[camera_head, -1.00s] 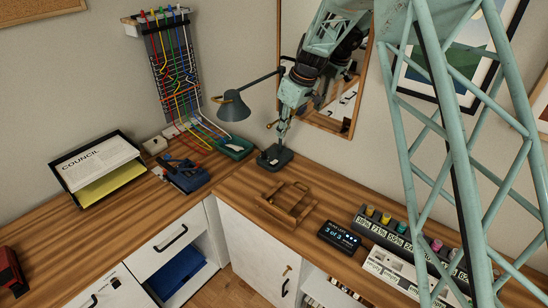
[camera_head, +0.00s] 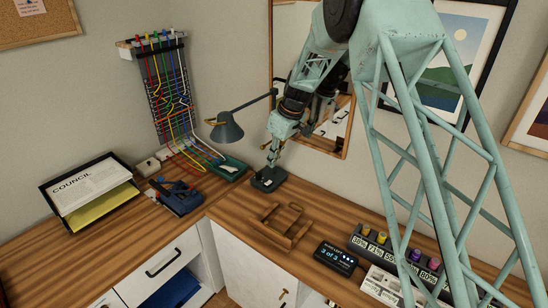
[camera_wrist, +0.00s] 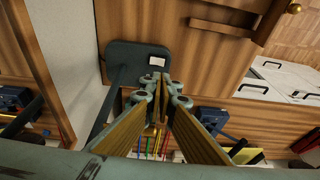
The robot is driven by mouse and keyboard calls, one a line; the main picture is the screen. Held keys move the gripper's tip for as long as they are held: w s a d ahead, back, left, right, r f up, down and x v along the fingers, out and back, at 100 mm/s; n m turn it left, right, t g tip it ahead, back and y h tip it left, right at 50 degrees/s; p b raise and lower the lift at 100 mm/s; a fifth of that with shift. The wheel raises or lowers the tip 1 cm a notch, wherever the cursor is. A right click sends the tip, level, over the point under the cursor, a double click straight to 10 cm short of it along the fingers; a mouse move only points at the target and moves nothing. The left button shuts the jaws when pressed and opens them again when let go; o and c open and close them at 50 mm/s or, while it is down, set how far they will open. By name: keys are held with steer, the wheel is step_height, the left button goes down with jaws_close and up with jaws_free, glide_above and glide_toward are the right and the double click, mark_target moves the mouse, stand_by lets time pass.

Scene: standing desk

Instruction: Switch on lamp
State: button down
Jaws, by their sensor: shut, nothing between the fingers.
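The desk lamp has a dark grey shade (camera_head: 227,129) on an arm. Its square base (camera_head: 262,184) stands near the wall below the mirror. The shade shows no glow. A small white switch (camera_wrist: 157,61) shows on the base (camera_wrist: 120,54) in the wrist view. My gripper (camera_head: 270,161) is above the lamp base, pointing down, in the head view. In the wrist view its fingertips (camera_wrist: 158,82) are together and empty, close to the switch in the picture. Whether they touch the base is unclear. My arm partly covers the lamp's arm.
A wooden carrier (camera_head: 284,228) and a black display box (camera_head: 336,258) stand on the desk in front. A green box (camera_head: 232,170) and a cable rack (camera_head: 168,90) are left of the lamp. The mirror (camera_head: 335,128) hangs close behind. A paper tray (camera_head: 90,195) is farther left.

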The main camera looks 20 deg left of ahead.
glide_above(267, 183)
steer(key=f, duration=0.6)
steer(key=shift+s+d+f+b, duration=0.1)
steer(key=shift+d+f+b, duration=0.2)
steer(key=shift+d+b, duration=0.1)
steer(key=shift+s+f, duration=0.1)
steer(key=shift+f, duration=1)
steer(key=shift+a, duration=0.1)
steer(key=shift+f, duration=0.15)
